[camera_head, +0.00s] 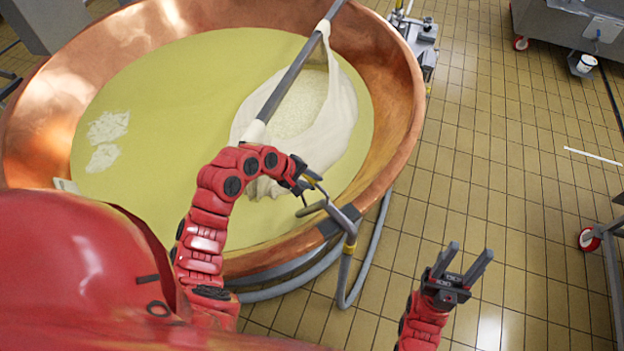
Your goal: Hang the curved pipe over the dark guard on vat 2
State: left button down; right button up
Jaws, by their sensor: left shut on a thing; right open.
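The copper vat (403,130) fills the left and middle of the view and holds yellow liquid. A dark guard (328,228) sits on its near right rim. The grey curved pipe (341,221), with yellow bands, is at this rim beside the guard, and its lower end leads to a grey hose (343,292). My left gripper (316,188) is shut on the pipe's upper end, just inside the rim. I cannot tell whether the pipe rests on the guard. My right gripper (462,264) is open and empty over the floor, right of the vat.
A white cloth (340,110) with pale curd hangs in the vat from a grey bar (292,82) that crosses it. The hose runs along the vat's outside. Wheeled metal equipment (560,25) stands at the top right. The tiled floor on the right is mostly clear.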

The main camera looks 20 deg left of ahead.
pick_arm(q)
jog(key=shift+s+f, duration=0.1)
jog(key=c, duration=0.6)
grip_release()
jog(key=shift+d, duration=0.1)
jog(key=shift+a+r, duration=0.25)
jog(key=shift+a, duration=0.05)
jog(key=b+v, duration=0.1)
jog(key=v, duration=1.5)
jog(key=shift+s+r, duration=0.25)
jog(key=shift+r, duration=0.05)
